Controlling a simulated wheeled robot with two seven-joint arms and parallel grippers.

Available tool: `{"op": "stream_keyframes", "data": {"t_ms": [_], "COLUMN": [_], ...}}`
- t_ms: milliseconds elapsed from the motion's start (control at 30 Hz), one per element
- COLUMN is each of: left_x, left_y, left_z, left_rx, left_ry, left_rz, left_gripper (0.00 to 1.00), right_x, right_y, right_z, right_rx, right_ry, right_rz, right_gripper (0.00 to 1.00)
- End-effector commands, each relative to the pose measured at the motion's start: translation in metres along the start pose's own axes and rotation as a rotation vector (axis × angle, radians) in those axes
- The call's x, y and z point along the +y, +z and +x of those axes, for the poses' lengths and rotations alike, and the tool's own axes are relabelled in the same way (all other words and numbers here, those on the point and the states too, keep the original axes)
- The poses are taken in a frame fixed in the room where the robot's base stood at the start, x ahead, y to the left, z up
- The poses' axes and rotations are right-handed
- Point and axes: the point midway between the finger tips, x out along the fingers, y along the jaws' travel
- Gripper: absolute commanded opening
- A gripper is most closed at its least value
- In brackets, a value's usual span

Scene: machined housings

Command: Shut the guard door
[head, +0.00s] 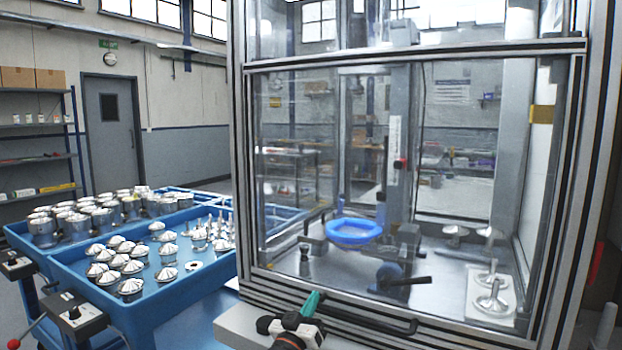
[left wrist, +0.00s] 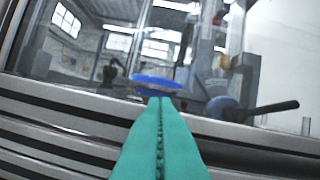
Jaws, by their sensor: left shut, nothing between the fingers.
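The guard door (head: 420,330) is a clear panel in an aluminium frame, low on the front of the machine enclosure. It covers the front opening; I cannot tell whether a small gap remains at its edges. A dark bar handle (head: 375,326) runs along its bottom rail. My left gripper (head: 312,303), with teal fingers, is shut and empty just in front of the bottom rail, by the handle's left end. In the left wrist view the closed fingers (left wrist: 160,105) point at the frame and glass; whether they touch is unclear. My right gripper is not in view.
Behind the glass are a blue ring (head: 354,231), a dark-handled lever (head: 405,281) and metal parts on a pale plate (head: 480,292). Blue trays (head: 190,285) of machined parts stand to the left. The enclosure's right post (head: 585,180) rises beside the door.

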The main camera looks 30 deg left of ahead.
Motion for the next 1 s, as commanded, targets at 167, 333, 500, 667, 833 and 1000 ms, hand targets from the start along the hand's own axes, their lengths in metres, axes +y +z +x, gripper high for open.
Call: {"op": "stream_keyframes", "data": {"t_ms": [167,333,500,667,833,1000], "left_x": [-0.005,-0.004,-0.004,-0.004,-0.004,-0.01], "left_y": [0.035,0.029,0.03,0.032,0.033,0.017], "left_z": [0.013,-0.034,-0.065,-0.08,-0.084,-0.095], "left_rx": [-0.011,-0.014,-0.016,-0.019,-0.021,0.051], "left_ry": [-0.002,-0.002,-0.002,-0.002,-0.003,-0.005], "left_rz": [0.001,0.002,0.002,0.001,0.001,0.013], "left_gripper": [0.0,0.0,0.0,0.0,0.0,0.0], "right_x": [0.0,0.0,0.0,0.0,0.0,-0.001], "right_y": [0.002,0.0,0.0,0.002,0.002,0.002], "right_z": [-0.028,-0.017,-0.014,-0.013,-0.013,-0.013], "right_rx": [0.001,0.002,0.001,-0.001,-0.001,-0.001], "right_ry": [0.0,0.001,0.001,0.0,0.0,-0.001], "right_rz": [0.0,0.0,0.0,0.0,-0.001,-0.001], "right_gripper": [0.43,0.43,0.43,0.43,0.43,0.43]}}
